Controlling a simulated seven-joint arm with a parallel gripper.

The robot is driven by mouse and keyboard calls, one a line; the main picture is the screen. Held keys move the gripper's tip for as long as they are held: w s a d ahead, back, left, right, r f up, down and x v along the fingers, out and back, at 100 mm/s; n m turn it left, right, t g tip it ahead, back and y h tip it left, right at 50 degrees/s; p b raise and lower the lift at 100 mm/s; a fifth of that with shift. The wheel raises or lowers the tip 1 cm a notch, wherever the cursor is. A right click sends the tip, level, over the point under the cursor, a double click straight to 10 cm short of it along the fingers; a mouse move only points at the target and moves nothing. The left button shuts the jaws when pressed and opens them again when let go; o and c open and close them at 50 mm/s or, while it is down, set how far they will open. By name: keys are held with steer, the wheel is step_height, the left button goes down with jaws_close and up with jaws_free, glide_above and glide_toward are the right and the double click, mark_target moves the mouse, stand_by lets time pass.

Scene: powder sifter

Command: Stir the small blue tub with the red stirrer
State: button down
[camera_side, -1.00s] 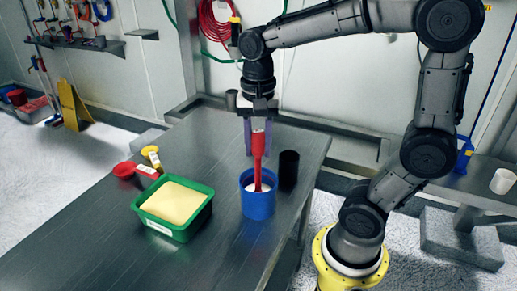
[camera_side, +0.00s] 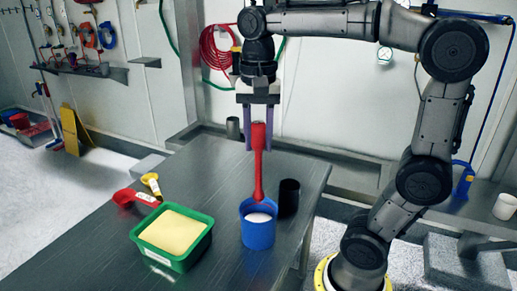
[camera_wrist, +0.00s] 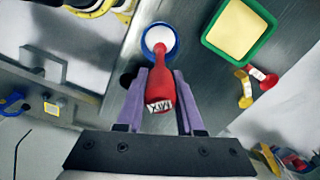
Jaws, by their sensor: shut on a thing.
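My gripper (camera_side: 262,138) is shut on the red stirrer (camera_side: 258,165), with its purple fingers either side of the upper handle. The stirrer hangs upright. In the side view its lower end shows at the far rim of the small blue tub (camera_side: 258,236), above the white powder (camera_side: 258,217); I cannot tell whether it is still inside the rim. In the wrist view the stirrer (camera_wrist: 161,88), marked "MIX", runs between the fingers (camera_wrist: 161,100) and its far end overlaps the blue tub (camera_wrist: 146,38). The tub stands upright on the metal table.
A green tub of yellow powder (camera_side: 175,238) stands left of the blue tub. A black cup (camera_side: 289,197) is close at its right. A red scoop (camera_side: 133,198) and a yellow scoop (camera_side: 151,183) lie behind the green tub. The left part of the table (camera_side: 75,255) is clear.

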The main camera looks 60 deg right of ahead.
mark_target(258, 122)
steer(key=shift+r, duration=2.15)
